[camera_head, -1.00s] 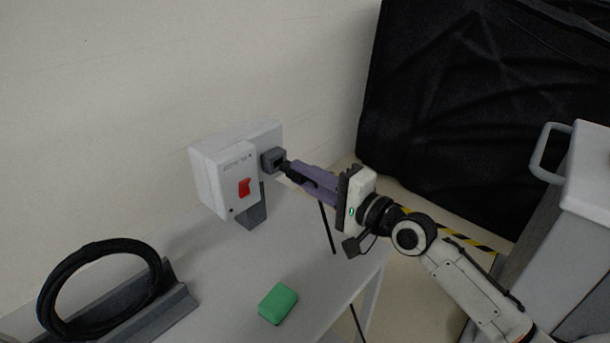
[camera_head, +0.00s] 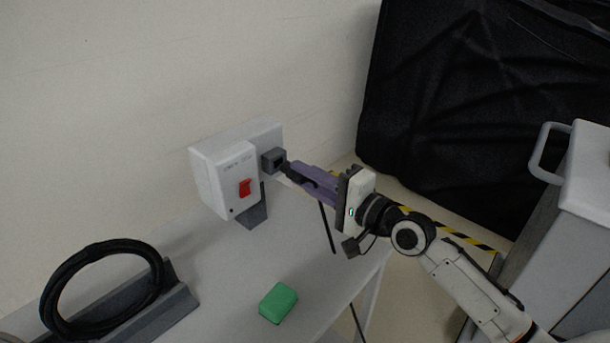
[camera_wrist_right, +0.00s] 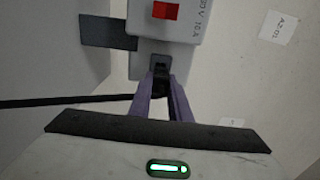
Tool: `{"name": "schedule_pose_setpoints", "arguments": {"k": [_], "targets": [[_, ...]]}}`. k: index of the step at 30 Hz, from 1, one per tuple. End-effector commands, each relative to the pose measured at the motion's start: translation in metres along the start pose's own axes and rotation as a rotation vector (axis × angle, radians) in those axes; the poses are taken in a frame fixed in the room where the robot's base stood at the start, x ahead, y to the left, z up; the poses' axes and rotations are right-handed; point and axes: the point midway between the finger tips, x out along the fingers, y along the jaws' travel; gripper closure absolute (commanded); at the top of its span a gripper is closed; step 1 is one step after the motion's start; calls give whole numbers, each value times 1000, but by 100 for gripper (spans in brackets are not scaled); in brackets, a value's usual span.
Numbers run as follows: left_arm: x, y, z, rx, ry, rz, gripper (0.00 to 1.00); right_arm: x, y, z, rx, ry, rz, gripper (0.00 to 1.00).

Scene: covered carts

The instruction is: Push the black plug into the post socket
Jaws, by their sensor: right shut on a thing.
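The post is a white box with a red switch (camera_head: 245,188), standing at the back of the grey table. My right gripper (camera_head: 294,172), with purple fingers, is shut on the black plug (camera_wrist_right: 161,78). The plug's front is at the socket's mouth and lined up with it. How deep it sits cannot be told, as the fingers hide part of it. My left gripper is not in view.
A black cable coil (camera_head: 62,277) rests in a grey holder (camera_head: 170,310) at the left. A green block (camera_head: 278,302) lies near the table's front. A black-covered cart (camera_head: 470,110) and a grey cart (camera_head: 590,170) stand at the right. A black cable (camera_wrist_right: 60,102) trails from the plug.

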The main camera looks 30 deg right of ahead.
Motion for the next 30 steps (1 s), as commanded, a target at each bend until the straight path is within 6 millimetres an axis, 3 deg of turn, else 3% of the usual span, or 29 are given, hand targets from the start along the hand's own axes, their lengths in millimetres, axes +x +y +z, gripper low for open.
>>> {"name": "schedule_pose_setpoints", "arguments": {"k": [30], "targets": [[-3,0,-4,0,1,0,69,23,0,0,1,0,-1,100]]}}
